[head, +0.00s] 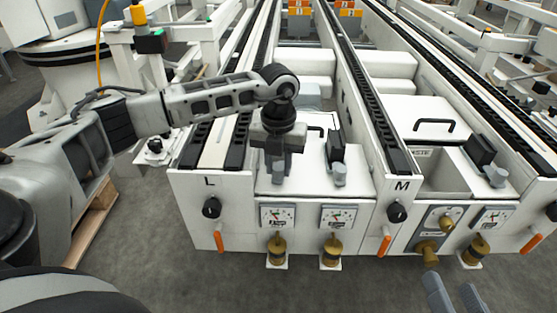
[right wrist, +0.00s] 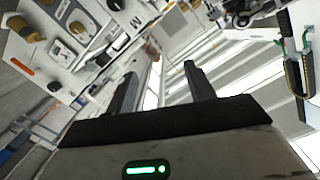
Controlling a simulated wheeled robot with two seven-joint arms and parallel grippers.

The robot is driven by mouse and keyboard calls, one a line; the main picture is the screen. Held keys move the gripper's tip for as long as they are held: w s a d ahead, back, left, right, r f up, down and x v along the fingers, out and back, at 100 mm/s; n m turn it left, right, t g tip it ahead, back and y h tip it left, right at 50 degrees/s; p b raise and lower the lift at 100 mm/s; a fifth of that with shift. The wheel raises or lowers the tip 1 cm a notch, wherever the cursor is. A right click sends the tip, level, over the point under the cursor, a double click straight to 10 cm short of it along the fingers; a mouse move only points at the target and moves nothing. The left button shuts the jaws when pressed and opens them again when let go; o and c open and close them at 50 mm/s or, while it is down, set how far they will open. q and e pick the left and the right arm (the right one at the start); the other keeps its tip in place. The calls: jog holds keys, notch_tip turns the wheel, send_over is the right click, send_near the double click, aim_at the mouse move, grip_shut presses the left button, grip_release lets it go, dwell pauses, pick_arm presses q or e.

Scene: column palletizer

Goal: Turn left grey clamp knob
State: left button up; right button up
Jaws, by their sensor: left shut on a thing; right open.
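My left gripper (head: 279,158) reaches down over the top of the panel marked L in the head view. It is shut on the left grey clamp knob (head: 278,178), which is mostly hidden by the fingers; only a small grey part shows below them. A second grey clamp knob (head: 340,174) with a black block (head: 335,147) stands to its right, apart from the gripper. My right gripper (head: 455,296) is low at the bottom right, in front of the machine. It is open and empty, as the right wrist view (right wrist: 162,88) also shows.
Below the clamps are two gauges (head: 278,216) (head: 338,216), brass fittings (head: 277,248), black knobs (head: 211,208) (head: 396,212) and orange levers (head: 219,241) (head: 385,245). White rails with black chains run backward. A white lid with a black handle (head: 434,124) lies right. The grey floor (head: 190,285) in front is clear.

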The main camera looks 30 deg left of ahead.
pick_arm(q)
jog(key=m+p, duration=0.1)
jog(key=m, duration=0.1)
jog(key=shift+r+m, duration=0.15)
jog(key=shift+m, duration=0.25)
jog(key=shift+m+p, duration=0.6)
jog(key=shift+m, duration=0.3)
jog(key=m+p, duration=0.1)
jog(key=m, duration=0.2)
jog(key=shift+m, duration=0.3)
jog(key=m+p, duration=0.1)
jog(key=m, duration=0.2)
jog(key=shift+m, duration=0.3)
jog(key=m, duration=0.2)
jog(key=shift+m, duration=0.4)
jog(key=shift+m+p, duration=0.3)
jog(key=shift+m, duration=0.3)
pick_arm(e)
jog(key=shift+s+d+f+n+g+h, duration=0.15)
jog(key=shift+d+f+n+g+h, duration=0.25)
jog(key=shift+f+h, duration=0.2)
jog(key=shift+s+d+f+n+g+h, duration=0.15)
jog(key=shift+d+f+n+g+h, duration=0.2)
jog(key=shift+f+n+h, duration=0.2)
pick_arm(q)
jog(key=shift+m, duration=0.3)
jog(key=o, duration=1)
